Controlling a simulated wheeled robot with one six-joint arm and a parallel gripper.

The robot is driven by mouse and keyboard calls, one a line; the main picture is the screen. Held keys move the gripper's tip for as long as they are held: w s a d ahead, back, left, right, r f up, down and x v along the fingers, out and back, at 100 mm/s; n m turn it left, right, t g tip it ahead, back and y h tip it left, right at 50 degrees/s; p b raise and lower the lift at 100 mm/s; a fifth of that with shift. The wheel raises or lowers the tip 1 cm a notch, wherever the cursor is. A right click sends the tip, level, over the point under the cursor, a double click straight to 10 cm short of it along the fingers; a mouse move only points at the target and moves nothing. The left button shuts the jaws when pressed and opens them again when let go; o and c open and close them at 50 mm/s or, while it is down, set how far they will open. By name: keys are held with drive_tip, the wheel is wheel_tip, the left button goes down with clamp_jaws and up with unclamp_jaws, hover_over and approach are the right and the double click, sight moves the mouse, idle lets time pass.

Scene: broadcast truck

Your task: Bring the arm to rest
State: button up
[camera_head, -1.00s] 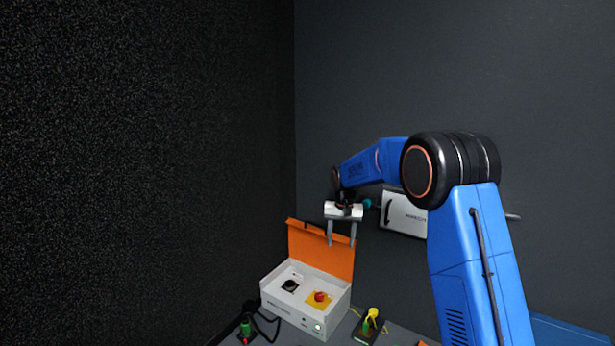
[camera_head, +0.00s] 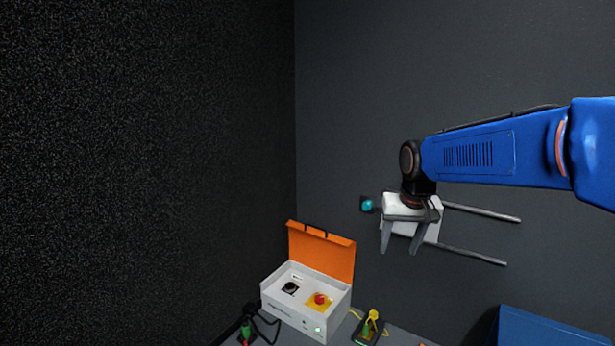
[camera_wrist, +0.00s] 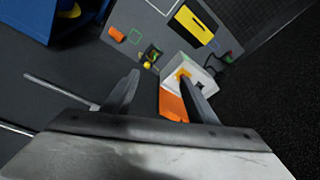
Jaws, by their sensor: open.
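My gripper (camera_head: 401,250) is open and empty in the head view, its two fingers pointing down. It hangs in the air in front of the dark wall, above and to the right of the white box (camera_head: 290,317) with the raised orange lid (camera_head: 321,254). In the wrist view my gripper (camera_wrist: 165,85) shows its two fingers spread apart, with nothing between them touching. The white box (camera_wrist: 203,79) appears beyond the right finger, partly hidden by it. My blue arm reaches in from the right side of the head view.
The box holds a red knob (camera_head: 320,299) and a black knob (camera_head: 290,287). A small block with a yellow top (camera_head: 373,316) stands right of it. Two grey rods (camera_head: 480,212) stick out behind my gripper. A blue bin (camera_head: 550,335) is at lower right.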

drive_tip(key=s+d+f, duration=0.1)
drive_tip(key=s, duration=0.8)
drive_tip(key=s+d+f+t, duration=0.1)
drive_tip(key=s+d+f, duration=0.1)
drive_tip(key=s, duration=0.8)
drive_tip(key=s+d+f+t, duration=0.1)
drive_tip(key=s+d+f, duration=0.1)
drive_tip(key=s, duration=0.7)
drive_tip(key=shift+s+d+n, duration=0.25)
drive_tip(key=shift+s+n, duration=0.05)
drive_tip(key=shift+n, duration=0.1)
